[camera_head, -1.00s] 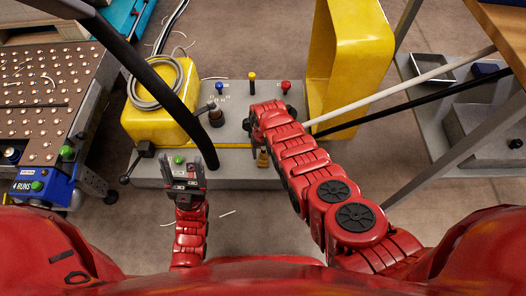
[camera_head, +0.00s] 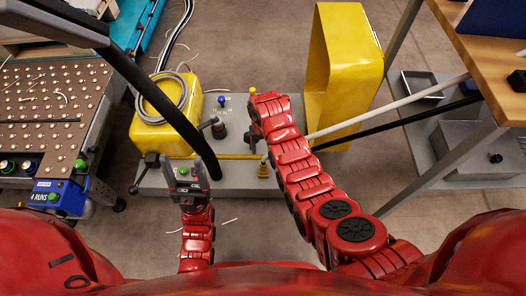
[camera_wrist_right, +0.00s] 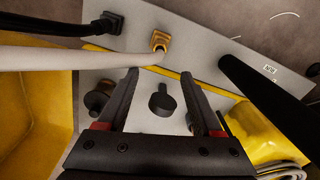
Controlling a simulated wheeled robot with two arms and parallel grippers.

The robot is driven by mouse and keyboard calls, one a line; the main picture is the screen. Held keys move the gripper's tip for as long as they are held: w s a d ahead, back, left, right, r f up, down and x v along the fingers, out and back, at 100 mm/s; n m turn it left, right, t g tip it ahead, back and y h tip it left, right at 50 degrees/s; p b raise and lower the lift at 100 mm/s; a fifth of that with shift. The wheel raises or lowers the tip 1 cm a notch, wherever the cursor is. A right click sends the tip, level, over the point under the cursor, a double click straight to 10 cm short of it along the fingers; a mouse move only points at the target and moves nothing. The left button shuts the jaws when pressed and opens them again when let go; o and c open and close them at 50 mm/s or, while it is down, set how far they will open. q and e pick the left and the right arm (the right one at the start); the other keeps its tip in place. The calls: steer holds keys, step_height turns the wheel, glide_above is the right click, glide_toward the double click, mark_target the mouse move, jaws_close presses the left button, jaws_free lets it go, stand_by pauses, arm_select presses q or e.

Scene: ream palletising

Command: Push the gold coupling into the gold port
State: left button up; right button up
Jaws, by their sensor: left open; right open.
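The gold coupling (camera_wrist_right: 159,42) is at the end of the white hose (camera_wrist_right: 70,58) on the grey panel in the right wrist view. It also shows in the head view (camera_head: 263,170), just left of my right forearm. A gold port cannot be told apart from it, so I cannot tell how far it is seated. My right gripper (camera_wrist_right: 160,76) is open and empty, with its fingertips short of the coupling and the hose crossing beyond them. My left gripper (camera_head: 187,170) is open and empty over the panel's front left.
A black plug (camera_wrist_right: 112,22) with a black hose sits beside the coupling. A dark knob (camera_wrist_right: 162,102) stands between my right fingers. A thick black hose (camera_head: 165,100) crosses near my left gripper. A yellow box (camera_head: 165,122) and yellow frame (camera_head: 345,70) flank the panel.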

step_height(320, 180, up, 4)
steer(key=shift+r+p, duration=0.1)
steer(key=shift+p, duration=0.25)
stand_by(0.4)
